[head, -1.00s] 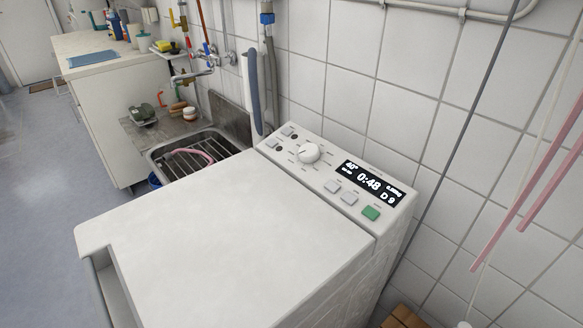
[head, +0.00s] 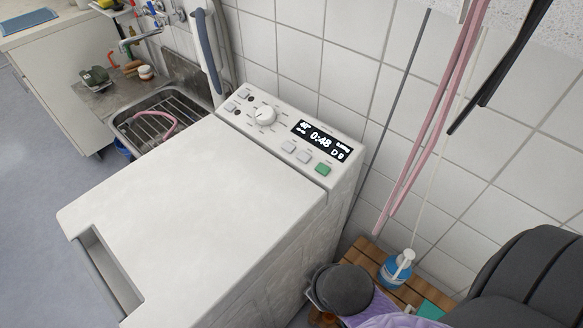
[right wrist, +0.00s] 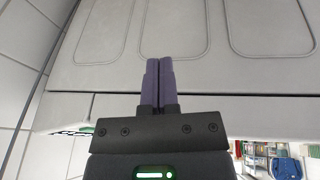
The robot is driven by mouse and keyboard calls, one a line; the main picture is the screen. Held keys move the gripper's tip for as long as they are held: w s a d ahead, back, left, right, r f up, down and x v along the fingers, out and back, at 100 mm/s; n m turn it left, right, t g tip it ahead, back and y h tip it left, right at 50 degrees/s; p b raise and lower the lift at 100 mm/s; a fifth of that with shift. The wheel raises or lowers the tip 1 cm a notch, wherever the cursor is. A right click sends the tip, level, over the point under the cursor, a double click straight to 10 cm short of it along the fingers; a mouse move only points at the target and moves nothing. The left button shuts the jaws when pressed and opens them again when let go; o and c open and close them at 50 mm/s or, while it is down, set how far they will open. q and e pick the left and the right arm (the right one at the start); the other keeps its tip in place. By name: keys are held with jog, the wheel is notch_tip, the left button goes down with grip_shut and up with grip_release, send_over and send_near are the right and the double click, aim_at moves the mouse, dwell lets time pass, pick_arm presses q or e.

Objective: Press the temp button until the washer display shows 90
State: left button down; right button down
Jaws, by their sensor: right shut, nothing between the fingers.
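The white washer (head: 190,205) fills the middle of the head view, with its control panel along the back edge. Its black display (head: 321,142) reads 40° at upper left, 0:48 in the middle and D 9 at lower right. Two pale buttons (head: 289,146) and a green button (head: 323,169) sit below the display. A round knob (head: 264,116) and small buttons (head: 244,94) are to its left; their labels are too small to read. My right gripper (right wrist: 158,62) is shut and empty in the right wrist view, before a pale panelled surface. My left gripper is not in view.
A sink (head: 165,122) stands left of the washer, against the tiled wall. Pink hoses (head: 432,118) hang at the right. A blue bottle with a white pump (head: 397,270) stands on wooden slats (head: 366,258). Dark rounded items and purple cloth crowd the lower right. The washer top is clear.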

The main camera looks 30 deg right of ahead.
jog(key=w+d+r+n+t+h, duration=0.25)
jog(key=w+r+n+t, duration=0.7)
jog(key=w+r, duration=0.7)
jog(key=w+a+r+n+t+y, duration=0.1)
jog(key=w+a+r+n+y, duration=0.2)
jog(key=a+r+n+y, duration=0.75)
jog(key=w+f+n+t+y, duration=0.1)
jog(key=w+n+y, duration=0.3)
jog(key=n, duration=1.3)
jog(key=w+d+f+n+g+h, duration=0.2)
jog(key=d+f+n+g+h, duration=0.1)
jog(key=d+n, duration=0.3)
jog(key=w+d+f+n+g+h, duration=0.2)
jog(key=d+f+n+h, duration=0.3)
jog(key=d, duration=0.3)
jog(key=shift+d+f+n+g+h+p, duration=0.35)
jog(key=shift+n+g+h, duration=0.25)
jog(key=shift+n+g, duration=0.3)
